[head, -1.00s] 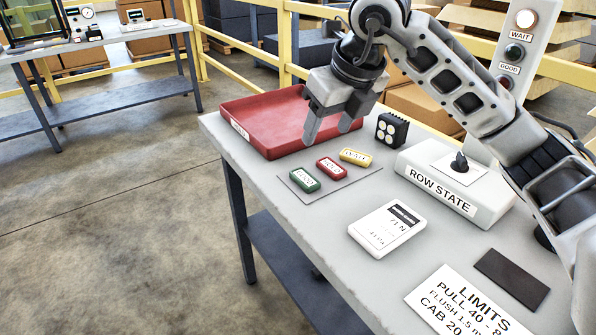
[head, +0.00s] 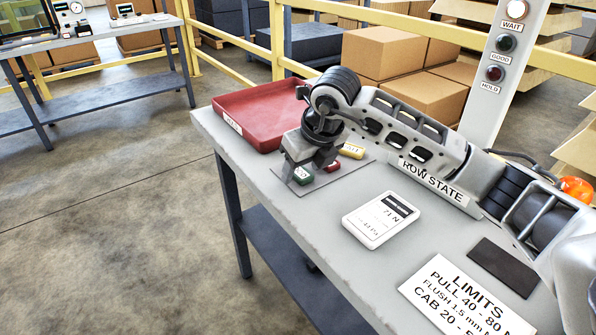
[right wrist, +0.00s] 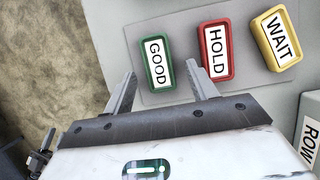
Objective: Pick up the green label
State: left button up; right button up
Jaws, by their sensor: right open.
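The green label (head: 303,177), marked GOOD, lies on a thin grey mat (head: 322,184) near the table's left edge. It shows whole in the right wrist view (right wrist: 155,62). My right gripper (head: 305,168) is low over it and partly hides it in the head view. In the right wrist view the open fingers (right wrist: 161,73) point at the label's near end, one on each side, with nothing between them but that end. I cannot tell whether they touch it. My left gripper is not in view.
A red HOLD label (right wrist: 216,50) lies close right of the green one, near the right finger. A yellow WAIT label (right wrist: 277,38) is beyond it. A red tray (head: 255,112) stands behind. A white gauge card (head: 381,220) and a LIMITS sheet (head: 458,298) lie nearer.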

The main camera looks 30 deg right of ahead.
jog(key=c, duration=1.1)
jog(key=shift+o, duration=0.2)
jog(key=shift+r, duration=0.15)
